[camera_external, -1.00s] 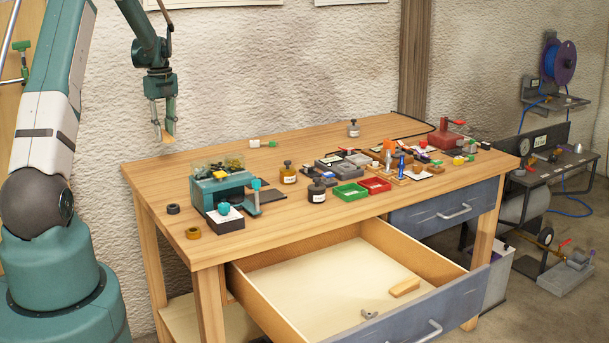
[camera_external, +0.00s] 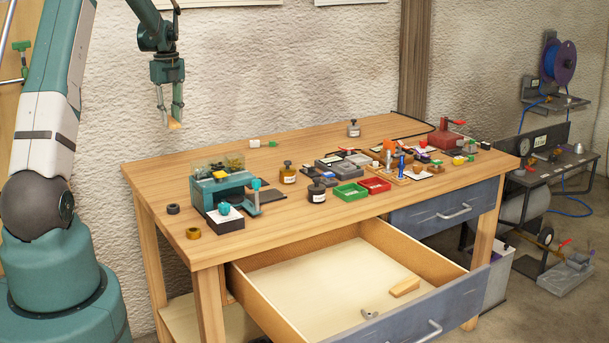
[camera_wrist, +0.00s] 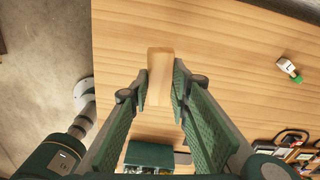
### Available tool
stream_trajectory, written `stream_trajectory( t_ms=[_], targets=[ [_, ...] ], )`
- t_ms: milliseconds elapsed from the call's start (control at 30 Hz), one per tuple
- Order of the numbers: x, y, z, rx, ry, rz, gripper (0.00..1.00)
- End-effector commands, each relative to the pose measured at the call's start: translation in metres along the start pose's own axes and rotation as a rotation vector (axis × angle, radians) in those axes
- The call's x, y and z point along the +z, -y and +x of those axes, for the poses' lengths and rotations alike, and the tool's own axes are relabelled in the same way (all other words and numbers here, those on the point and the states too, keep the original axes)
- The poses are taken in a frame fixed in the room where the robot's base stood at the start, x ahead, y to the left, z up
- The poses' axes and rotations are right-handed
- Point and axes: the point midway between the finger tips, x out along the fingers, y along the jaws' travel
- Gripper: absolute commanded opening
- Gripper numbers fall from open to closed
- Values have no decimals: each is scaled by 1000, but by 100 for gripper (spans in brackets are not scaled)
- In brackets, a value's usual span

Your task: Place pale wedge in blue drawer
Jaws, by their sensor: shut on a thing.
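My gripper (camera_external: 170,121) is raised above the left back part of the workbench. It is shut on a pale wedge (camera_wrist: 159,75), a small light wooden piece held between the two fingers in the wrist view. In the external view the wedge (camera_external: 174,124) shows as a small pale tip at the fingertips. The blue drawer (camera_external: 428,310) has a blue-grey front and stands pulled open at the bench's front, below and far to the right of my gripper. Another pale wooden piece (camera_external: 405,286) and a small grey metal part (camera_external: 369,314) lie on its floor.
A second blue drawer (camera_external: 445,210) is shut at the right. A teal device (camera_external: 222,190), black-lidded jars (camera_external: 316,192), a green tray (camera_external: 350,194) and a red tray (camera_external: 376,185) stand on the bench (camera_external: 220,247). Much of the open drawer's floor is clear.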

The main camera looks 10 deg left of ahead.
Motion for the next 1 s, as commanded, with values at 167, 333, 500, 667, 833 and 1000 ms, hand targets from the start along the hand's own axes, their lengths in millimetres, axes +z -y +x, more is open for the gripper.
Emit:
stream_trajectory(
  t_ms=[167, 333, 500, 667, 833, 1000],
  targets=[
    [-44, 23, -4, 0, 0, 46, 8],
    [-94, 44, -10, 0, 0, 97, 8],
    [-145, 62, -15, 0, 0, 148, 8],
    [-194, 76, -19, 0, 0, 197, 8],
    [-245, 86, -23, 0, 0, 248, 8],
    [-296, 93, -26, 0, 0, 299, 8]
  ],
)
